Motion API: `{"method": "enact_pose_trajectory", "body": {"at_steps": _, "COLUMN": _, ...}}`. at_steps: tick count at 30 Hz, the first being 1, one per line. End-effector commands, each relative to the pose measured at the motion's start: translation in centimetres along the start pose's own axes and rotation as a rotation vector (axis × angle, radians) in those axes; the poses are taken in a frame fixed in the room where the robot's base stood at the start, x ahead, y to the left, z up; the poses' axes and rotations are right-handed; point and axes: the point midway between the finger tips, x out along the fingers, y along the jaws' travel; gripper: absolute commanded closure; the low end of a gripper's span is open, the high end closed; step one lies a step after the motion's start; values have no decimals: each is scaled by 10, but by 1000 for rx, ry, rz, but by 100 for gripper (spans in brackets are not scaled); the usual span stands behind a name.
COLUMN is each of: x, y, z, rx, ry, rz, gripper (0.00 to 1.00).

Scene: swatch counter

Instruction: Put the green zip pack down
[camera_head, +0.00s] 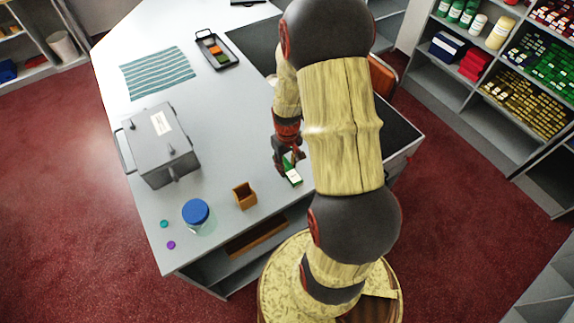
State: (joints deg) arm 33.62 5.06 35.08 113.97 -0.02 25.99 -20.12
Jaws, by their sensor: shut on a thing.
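The green zip pack (294,177) is a small green piece with a white patch. It is at the fingertips of my gripper (289,165), over the right part of the grey counter (225,150). My gripper points down and is shut on the pack. My own arm covers part of the counter to the right of it. I cannot tell whether the pack touches the counter or hangs just above it.
A brown open box (244,196) stands left of the pack. A blue-lidded jar (196,212), a grey lidded box (163,150), a striped cloth (157,72) and a black tray (217,50) are further left and back. The counter between is clear.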

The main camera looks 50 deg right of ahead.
Motion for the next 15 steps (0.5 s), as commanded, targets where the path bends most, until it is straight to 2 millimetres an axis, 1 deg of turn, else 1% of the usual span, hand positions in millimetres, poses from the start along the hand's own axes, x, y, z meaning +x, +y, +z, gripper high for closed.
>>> {"method": "enact_pose_trajectory", "body": {"at_steps": 7, "x": 1, "y": 0, "z": 0, "rx": 0, "ry": 1, "rz": 0, "gripper": 100}}
{"method": "enact_pose_trajectory", "body": {"at_steps": 11, "x": 5, "y": 0, "z": 0, "rx": 0, "ry": 1, "rz": 0, "gripper": 100}}
{"method": "enact_pose_trajectory", "body": {"at_steps": 12, "x": 5, "y": 0, "z": 0, "rx": 0, "ry": 1, "rz": 0, "gripper": 69}}
{"method": "enact_pose_trajectory", "body": {"at_steps": 15, "x": 4, "y": 0, "z": 0, "rx": 0, "ry": 1, "rz": 0, "gripper": 64}}
